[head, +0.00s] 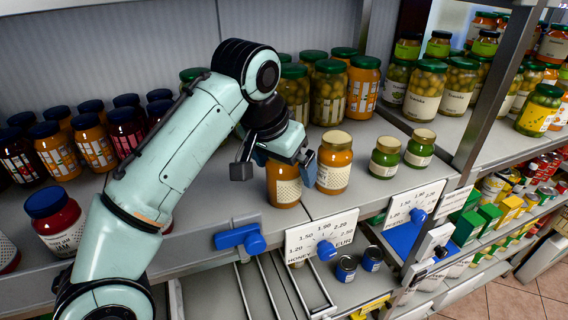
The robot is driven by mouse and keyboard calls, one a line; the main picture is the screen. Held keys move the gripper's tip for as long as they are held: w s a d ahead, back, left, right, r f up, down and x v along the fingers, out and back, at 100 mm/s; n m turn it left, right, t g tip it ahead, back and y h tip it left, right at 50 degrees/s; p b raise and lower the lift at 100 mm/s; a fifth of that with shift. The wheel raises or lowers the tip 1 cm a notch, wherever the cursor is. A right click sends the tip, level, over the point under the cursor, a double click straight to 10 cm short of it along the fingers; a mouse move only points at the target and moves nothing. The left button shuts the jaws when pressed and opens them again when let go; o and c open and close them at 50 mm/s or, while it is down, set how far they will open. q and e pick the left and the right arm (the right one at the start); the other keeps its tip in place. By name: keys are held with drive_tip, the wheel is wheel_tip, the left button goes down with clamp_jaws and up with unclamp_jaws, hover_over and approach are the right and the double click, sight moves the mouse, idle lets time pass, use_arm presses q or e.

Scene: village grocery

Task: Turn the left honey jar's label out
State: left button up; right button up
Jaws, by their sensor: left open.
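The left honey jar (283,189) is orange and stands upright near the shelf's front edge. A pale patterned label shows on its lower front; I can make out no text on it. Its lid is hidden under my left gripper (274,170). That gripper is open above the jar, with one finger to the left of the jar and the other to the right, beside its upper part. I cannot tell whether they touch it. A second honey jar (334,162) with a gold lid stands just to the right, with a similar pale label. My right gripper is not in view.
Two small green jars (385,157) stand further right. Taller green-lidded jars (328,92) stand behind, and dark-lidded jars (58,150) at the left. A price card (321,236) and blue clips (239,237) line the front edge. Bare shelf (228,195) lies left of the jar.

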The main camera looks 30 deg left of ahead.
use_arm(q)
drive_tip(key=v, duration=0.5)
drive_tip(key=shift+s, duration=0.15)
drive_tip(key=s+a+b, duration=0.1)
drive_tip(key=s+b, duration=0.1)
drive_tip(key=s, duration=0.9)
drive_tip(key=shift+s, duration=0.3)
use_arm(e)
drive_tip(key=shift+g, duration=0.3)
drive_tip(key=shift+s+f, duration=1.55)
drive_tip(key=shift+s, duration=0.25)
use_arm(q)
drive_tip(key=shift+f, duration=0.1)
